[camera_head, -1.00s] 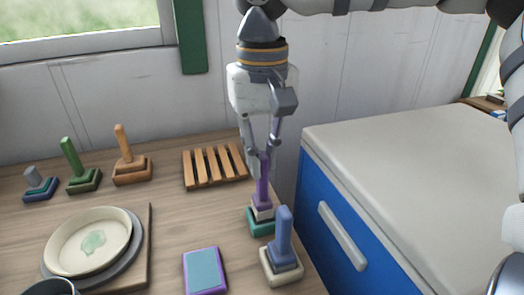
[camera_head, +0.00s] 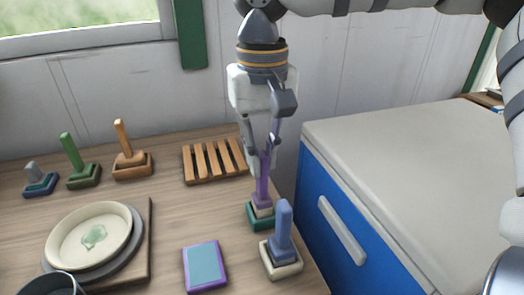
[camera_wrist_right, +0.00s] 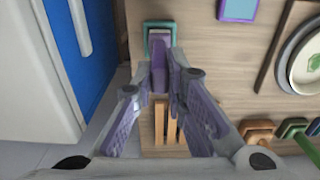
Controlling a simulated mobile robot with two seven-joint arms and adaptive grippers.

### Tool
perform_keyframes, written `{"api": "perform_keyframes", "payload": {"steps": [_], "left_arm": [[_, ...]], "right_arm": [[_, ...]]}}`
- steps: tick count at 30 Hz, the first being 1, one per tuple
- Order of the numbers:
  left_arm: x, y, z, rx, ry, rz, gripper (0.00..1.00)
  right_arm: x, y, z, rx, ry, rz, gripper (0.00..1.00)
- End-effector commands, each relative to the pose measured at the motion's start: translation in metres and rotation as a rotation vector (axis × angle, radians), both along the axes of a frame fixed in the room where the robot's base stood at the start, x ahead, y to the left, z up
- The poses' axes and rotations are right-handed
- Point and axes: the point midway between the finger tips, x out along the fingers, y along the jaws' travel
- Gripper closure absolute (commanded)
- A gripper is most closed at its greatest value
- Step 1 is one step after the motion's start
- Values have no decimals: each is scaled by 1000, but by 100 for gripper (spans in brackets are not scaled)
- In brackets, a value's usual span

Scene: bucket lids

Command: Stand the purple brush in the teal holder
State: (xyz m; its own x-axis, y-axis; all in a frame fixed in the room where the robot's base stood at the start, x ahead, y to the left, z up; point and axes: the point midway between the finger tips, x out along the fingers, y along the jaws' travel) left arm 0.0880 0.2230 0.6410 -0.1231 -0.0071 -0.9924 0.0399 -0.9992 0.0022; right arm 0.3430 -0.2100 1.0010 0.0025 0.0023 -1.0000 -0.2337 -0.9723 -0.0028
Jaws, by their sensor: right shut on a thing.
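The purple brush (camera_head: 263,187) is upright, with its head low at the teal holder (camera_head: 260,222). Pale bristles show just above the holder's rim; I cannot tell whether they rest on its bottom. My right gripper (camera_head: 262,160) is shut on the upper handle from above. In the right wrist view, the gripper (camera_wrist_right: 166,72) holds the purple brush (camera_wrist_right: 160,50), whose far end overlaps the teal holder (camera_wrist_right: 158,24). The fingers hide part of the handle. My left gripper is not in view.
A blue brush (camera_head: 284,232) in a cream holder (camera_head: 281,262) stands close in front. A slatted wooden rack (camera_head: 213,162) lies behind. Three other brushes stand at left near plates (camera_head: 90,236). A teal-and-purple tile (camera_head: 205,267) lies in front. The blue cabinet (camera_head: 335,220) borders the right.

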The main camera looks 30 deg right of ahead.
Motion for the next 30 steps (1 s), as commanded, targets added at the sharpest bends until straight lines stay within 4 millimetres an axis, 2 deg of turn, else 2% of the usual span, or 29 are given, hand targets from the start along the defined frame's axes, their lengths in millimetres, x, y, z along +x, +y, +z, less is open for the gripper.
{"api": "perform_keyframes", "payload": {"steps": [30], "left_arm": [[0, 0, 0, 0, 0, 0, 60]], "right_arm": [[0, 0, -15, 0, 0, 0, 100]]}}
